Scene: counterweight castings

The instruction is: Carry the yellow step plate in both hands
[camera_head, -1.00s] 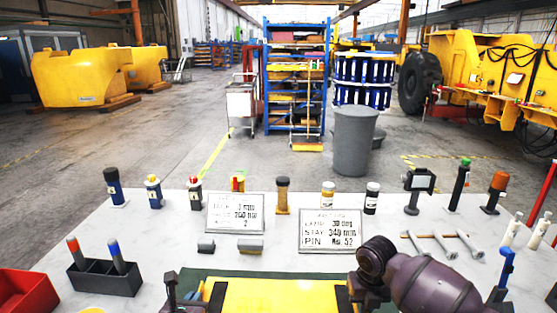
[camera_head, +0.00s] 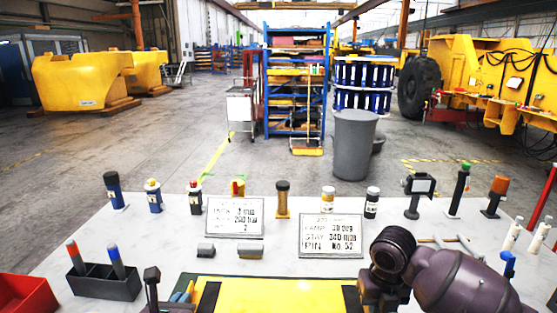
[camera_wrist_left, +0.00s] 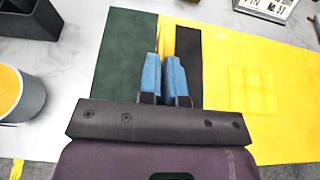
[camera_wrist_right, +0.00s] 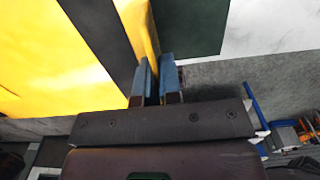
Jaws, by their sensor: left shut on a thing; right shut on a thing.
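The yellow step plate (camera_head: 280,297) lies across the bottom middle of the head view, with a dark strip near each end. It also fills the right of the left wrist view (camera_wrist_left: 260,90) and the left of the right wrist view (camera_wrist_right: 45,70). My left gripper (camera_head: 186,291) is shut on its left edge, its blue fingers (camera_wrist_left: 163,72) either side of the edge. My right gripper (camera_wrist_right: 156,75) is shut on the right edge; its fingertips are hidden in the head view. The plate looks level over a dark green mat (camera_wrist_left: 125,60); the gap below is unclear.
Two printed signs (camera_head: 331,236) and two small grey blocks (camera_head: 250,252) stand beyond the plate. Several bottles and tools line the table's far side. A dark holder (camera_head: 105,283) and a red bin (camera_head: 25,295) are at left. Open floor lies beyond the table.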

